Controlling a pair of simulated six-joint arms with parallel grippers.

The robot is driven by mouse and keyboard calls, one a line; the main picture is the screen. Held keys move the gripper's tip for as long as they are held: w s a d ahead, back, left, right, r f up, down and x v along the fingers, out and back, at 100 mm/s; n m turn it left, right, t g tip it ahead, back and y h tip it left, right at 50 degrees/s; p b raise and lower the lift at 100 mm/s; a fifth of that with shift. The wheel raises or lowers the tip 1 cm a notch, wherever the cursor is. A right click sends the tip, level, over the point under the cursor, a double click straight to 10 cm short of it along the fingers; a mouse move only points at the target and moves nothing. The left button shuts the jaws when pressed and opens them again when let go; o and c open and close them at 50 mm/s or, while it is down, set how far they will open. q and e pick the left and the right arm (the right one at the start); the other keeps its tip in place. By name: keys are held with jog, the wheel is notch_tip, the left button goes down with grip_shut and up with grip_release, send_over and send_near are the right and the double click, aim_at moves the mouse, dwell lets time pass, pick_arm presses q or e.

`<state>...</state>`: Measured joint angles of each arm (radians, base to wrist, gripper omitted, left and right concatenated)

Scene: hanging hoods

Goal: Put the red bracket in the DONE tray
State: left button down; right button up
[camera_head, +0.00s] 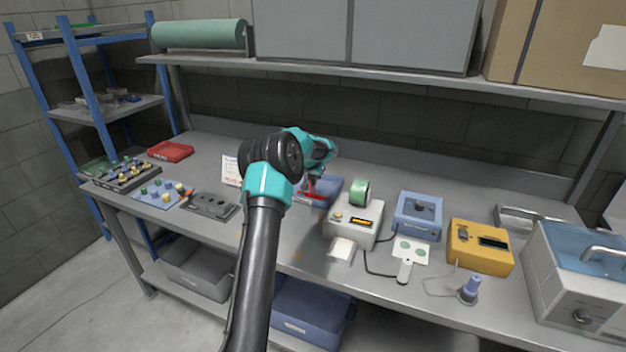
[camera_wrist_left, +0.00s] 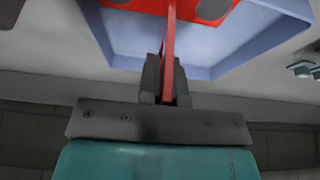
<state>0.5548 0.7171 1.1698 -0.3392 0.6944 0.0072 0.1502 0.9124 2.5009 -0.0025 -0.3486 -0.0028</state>
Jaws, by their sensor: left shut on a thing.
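My left gripper (camera_head: 316,176) is shut on the upright web of the red bracket (camera_head: 311,191). The bracket also shows in the left wrist view (camera_wrist_left: 169,38), where its flat plate with grey round spots is inside the outline of a blue tray (camera_wrist_left: 118,50). In the head view the blue tray (camera_head: 331,186) lies on the bench under the gripper, partly hidden by my arm. I cannot tell whether the bracket touches the tray floor. No DONE lettering is readable on the tray. My right gripper is not in view.
A red tray (camera_head: 170,151) lies at the far left. A blue device (camera_head: 418,214) and a yellow one (camera_head: 479,246) stand farther right. A shelf hangs above.

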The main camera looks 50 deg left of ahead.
pick_arm(q)
jog(key=c, duration=1.7)
grip_release()
jog(key=shift+f, duration=0.15)
jog(key=shift+c, duration=0.2)
jog(key=o, duration=0.5)
jog(key=shift+c, duration=0.2)
jog(key=v, duration=1.2)
